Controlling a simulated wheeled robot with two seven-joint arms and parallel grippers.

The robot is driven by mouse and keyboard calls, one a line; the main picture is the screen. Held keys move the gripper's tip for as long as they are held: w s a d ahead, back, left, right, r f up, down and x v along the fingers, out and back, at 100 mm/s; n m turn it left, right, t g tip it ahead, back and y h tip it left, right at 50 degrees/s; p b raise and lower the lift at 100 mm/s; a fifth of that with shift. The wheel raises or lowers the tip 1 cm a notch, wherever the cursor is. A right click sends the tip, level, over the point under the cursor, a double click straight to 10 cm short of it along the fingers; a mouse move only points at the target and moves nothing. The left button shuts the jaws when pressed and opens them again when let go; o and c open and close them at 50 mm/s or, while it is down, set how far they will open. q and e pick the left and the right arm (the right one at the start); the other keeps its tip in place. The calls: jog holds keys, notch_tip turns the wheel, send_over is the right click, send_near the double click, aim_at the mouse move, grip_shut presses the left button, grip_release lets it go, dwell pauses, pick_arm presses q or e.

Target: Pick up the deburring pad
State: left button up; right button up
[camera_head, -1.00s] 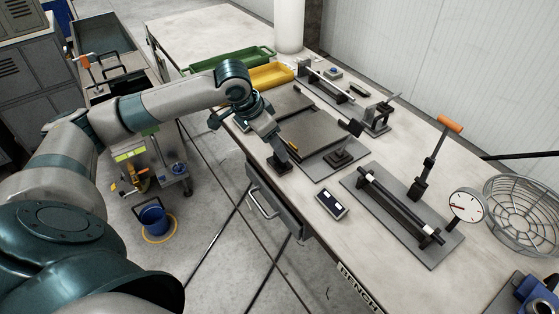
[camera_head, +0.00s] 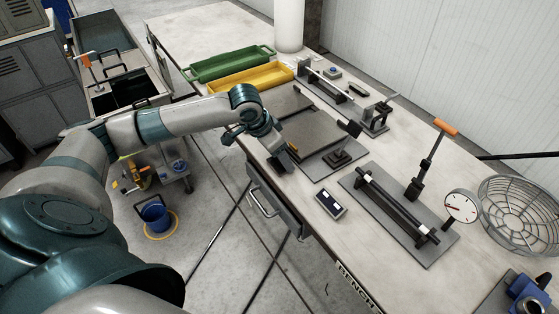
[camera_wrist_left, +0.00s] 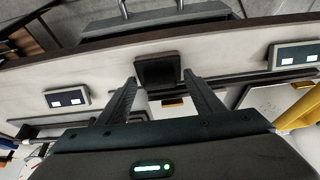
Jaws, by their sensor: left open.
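A small dark block, which looks like the deburring pad (camera_wrist_left: 158,70), shows in the left wrist view near the bench's front edge. It lies between the tips of my left gripper's two fingers. My left gripper (camera_head: 284,162) reaches down to the bench's front edge in the head view and hides most of the block there. The gripper is open, with a finger on either side of the block; I cannot tell whether they touch it. My right gripper is not in view.
The bench (camera_head: 300,226) holds a dark plate (camera_head: 316,134) behind the gripper, a small digital gauge (camera_head: 330,204) to its right, and a rod fixture (camera_head: 398,210). Green (camera_head: 228,64) and yellow (camera_head: 250,78) trays stand at the back. A drawer handle (camera_head: 262,203) projects below the front edge.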

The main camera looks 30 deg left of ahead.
pick_arm(q)
jog(key=shift+f, duration=0.1)
dwell(0.3)
jog(key=c, duration=0.7)
jog(key=shift+r, duration=0.2)
jog(key=shift+r+b, duration=0.45)
jog(key=shift+r, duration=0.1)
notch_tip(320, 180, up, 3)
jog(key=shift+w+f+b, duration=0.1)
jog(key=shift+f+b, duration=0.1)
jog(key=shift+b, duration=0.35)
jog(key=d+r+b, duration=0.1)
jog(key=d+r, duration=0.1)
jog(key=d, duration=0.2)
jog(key=d+r, duration=0.2)
jog(key=d, duration=0.1)
jog(key=w+d+r+b, duration=0.1)
jog(key=d+r, duration=0.2)
jog(key=d, duration=0.1)
jog(key=shift+w+d+b, duration=0.1)
jog(key=shift+d+b, duration=0.2)
jog(key=shift+o, duration=1.4)
jog(key=shift+c, duration=1)
